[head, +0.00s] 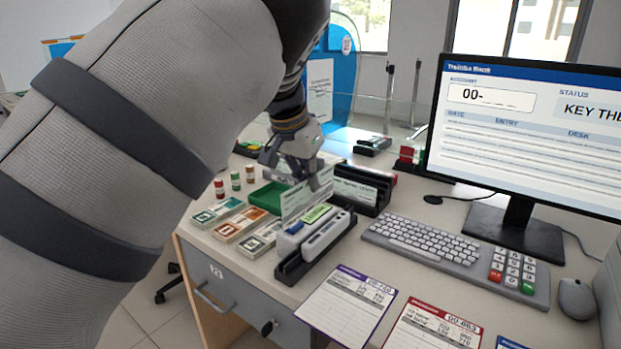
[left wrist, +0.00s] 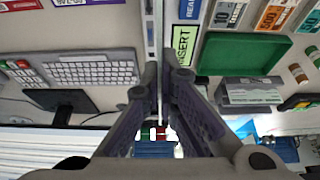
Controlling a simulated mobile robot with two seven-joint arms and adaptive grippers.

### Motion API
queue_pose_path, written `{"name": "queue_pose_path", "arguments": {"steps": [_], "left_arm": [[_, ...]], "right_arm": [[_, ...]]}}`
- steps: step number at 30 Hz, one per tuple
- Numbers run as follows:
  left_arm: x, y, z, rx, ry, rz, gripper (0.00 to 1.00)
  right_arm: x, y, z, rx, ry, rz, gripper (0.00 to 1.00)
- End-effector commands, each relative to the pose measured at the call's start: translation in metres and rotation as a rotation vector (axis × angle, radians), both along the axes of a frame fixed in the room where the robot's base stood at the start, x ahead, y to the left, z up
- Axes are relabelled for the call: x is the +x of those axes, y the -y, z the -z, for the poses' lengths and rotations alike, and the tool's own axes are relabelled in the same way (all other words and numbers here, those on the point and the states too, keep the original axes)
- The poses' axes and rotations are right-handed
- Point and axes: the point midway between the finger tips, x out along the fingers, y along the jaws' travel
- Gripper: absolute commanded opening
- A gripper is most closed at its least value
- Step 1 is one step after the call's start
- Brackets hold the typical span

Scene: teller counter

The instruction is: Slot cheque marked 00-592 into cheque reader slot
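A pale green cheque (head: 298,201) stands upright, gripped near its top by my left gripper (head: 311,180). Its number cannot be read. In the left wrist view the fingers of my left gripper (left wrist: 161,95) are closed together around the thin sheet, seen edge-on. The grey cheque reader (head: 322,236) with a green label sits directly below and in front; its label "INSERT" (left wrist: 183,46) shows beside the fingers in the left wrist view. The cheque is lined along the reader, but I cannot tell whether its lower edge is inside the slot. My right gripper is not in view.
A black rack (head: 362,196) holding another cheque stands behind the reader. A green tray (head: 268,198), banknote stacks (head: 238,224) and small coloured cylinders (head: 219,188) are at left. Keyboard (head: 425,247), monitor (head: 530,130) and paper slips (head: 345,303) fill the right and front.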

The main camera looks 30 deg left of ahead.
Motion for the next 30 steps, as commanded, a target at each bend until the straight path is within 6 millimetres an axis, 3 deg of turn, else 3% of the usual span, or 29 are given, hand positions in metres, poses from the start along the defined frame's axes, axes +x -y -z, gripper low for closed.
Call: {"name": "queue_pose_path", "arguments": {"steps": [30], "left_arm": [[0.000, 0.000, 0.065, -0.001, -0.003, 0.000, 0.00]], "right_arm": [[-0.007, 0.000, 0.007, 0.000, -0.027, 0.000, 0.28]]}}
